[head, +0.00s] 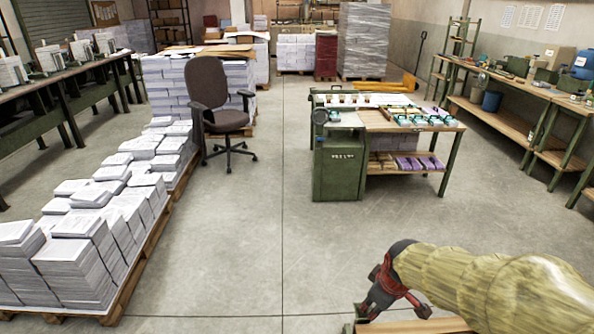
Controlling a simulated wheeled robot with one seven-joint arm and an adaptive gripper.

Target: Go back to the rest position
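My gripper (395,311), black and red, is at the lower right of the head view, at the end of my arm in its yellowish sleeve. It points downward, and its two fingers look spread apart with nothing visible between them. It appears in front of or above a wooden surface (440,324) at the bottom edge. I cannot tell whether it touches that surface, which is mostly cut off by the frame. No marker of a rest position shows.
A green workbench (340,178) with small boxes on top stands ahead. Stacked paper on pallets (76,272) lines the left, with an office chair (217,107) beside it. Long benches (512,127) run along the right. The central floor (255,235) is clear.

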